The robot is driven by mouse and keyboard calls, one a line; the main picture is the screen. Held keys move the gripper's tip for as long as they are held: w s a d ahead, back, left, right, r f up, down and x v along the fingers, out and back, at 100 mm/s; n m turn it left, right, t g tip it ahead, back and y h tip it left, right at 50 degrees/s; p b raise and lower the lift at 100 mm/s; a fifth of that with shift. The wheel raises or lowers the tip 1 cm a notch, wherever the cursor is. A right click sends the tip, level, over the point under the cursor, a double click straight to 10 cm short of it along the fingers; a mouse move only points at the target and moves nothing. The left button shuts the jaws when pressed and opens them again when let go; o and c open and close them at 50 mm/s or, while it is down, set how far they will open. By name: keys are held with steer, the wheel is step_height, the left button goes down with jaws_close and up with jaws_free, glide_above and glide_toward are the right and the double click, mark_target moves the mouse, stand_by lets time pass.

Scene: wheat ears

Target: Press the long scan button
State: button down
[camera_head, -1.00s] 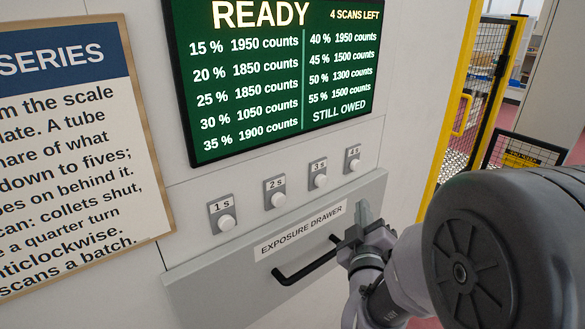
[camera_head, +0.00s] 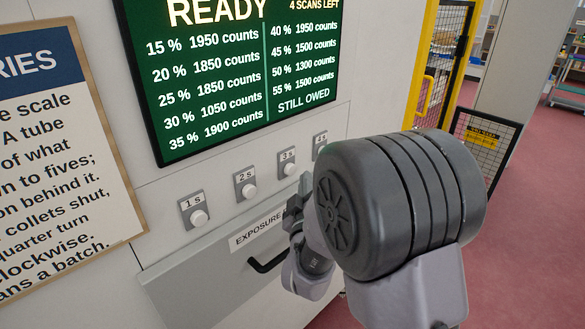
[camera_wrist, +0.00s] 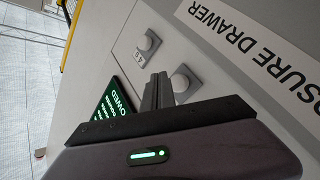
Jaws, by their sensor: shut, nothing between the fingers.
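A row of round white buttons sits on grey plates labelled 1 s (camera_head: 199,217), 2 s (camera_head: 249,191), 3 s (camera_head: 288,169) and 4 s (camera_head: 320,146). The 4 s button is partly hidden by my arm in the head view. My gripper (camera_head: 304,184) is shut and empty, just in front of the panel at the right end of the row. In the wrist view its fingertips (camera_wrist: 158,77) appear between the 4 s button (camera_wrist: 150,42) and what looks like the 3 s button (camera_wrist: 183,82). Contact with either cannot be told.
The green screen (camera_head: 236,75) above reads READY, 4 scans left. The exposure drawer (camera_head: 200,285) with a black handle (camera_head: 266,263) is below the buttons. An instruction board (camera_head: 75,150) hangs at left. A yellow-framed mesh fence (camera_head: 440,60) stands at right.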

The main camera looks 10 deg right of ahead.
steer(key=shift+w+a, duration=0.4)
steer(key=shift+w, duration=0.15)
steer(key=shift+f, duration=0.1)
stand_by(1.6)
steer(key=shift+w+a+b, duration=0.2)
steer(key=shift+w+b, duration=0.1)
steer(key=shift+b, duration=0.1)
steer(key=shift+w+a, duration=0.35)
steer(key=shift+w, duration=0.1)
stand_by(0.7)
steer(key=shift+s+d+b, duration=0.1)
steer(key=shift+b, duration=0.25)
steer(key=shift+s+d+b, duration=0.45)
steer(key=shift+s+b, duration=0.05)
steer(key=shift+s, duration=0.15)
